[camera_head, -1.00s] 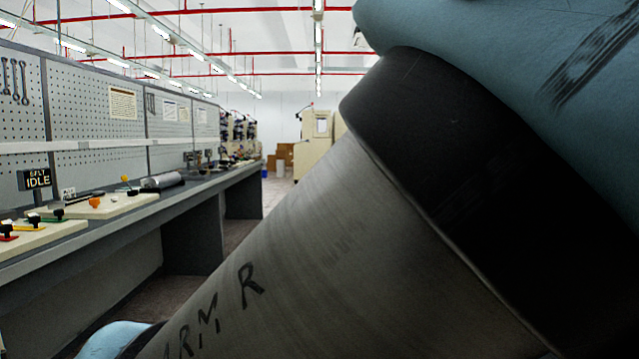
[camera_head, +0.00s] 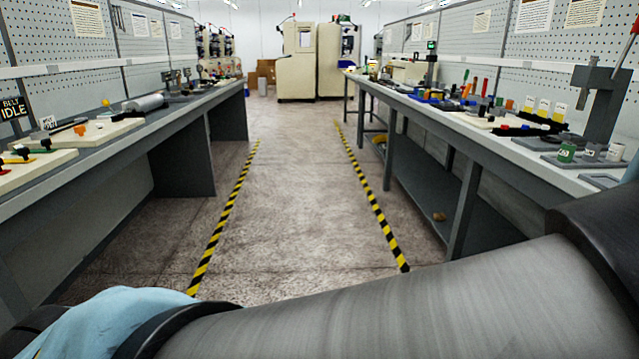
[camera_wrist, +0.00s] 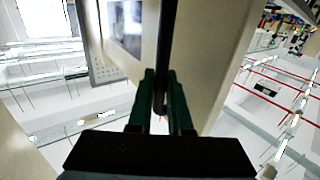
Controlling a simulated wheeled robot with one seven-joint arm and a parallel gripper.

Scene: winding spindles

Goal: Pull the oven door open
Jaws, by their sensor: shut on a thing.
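In the wrist view, my gripper (camera_wrist: 160,76) is shut on a long dark bar handle (camera_wrist: 166,30). The two green fingers lie on either side of the bar. The handle runs along a cream oven door (camera_wrist: 215,45). A glossy window-like pane (camera_wrist: 126,25) shows to the left of the handle. I cannot tell from this close view whether the door stands ajar. In the head view my gripper is out of sight; only my arm crosses the bottom and lower right.
In the head view, a left bench (camera_head: 110,140) and a right bench (camera_head: 480,140) full of tools flank an open aisle. Yellow-black floor strips (camera_head: 372,200) mark its sides. Cream cabinets (camera_head: 298,60) stand at the far end.

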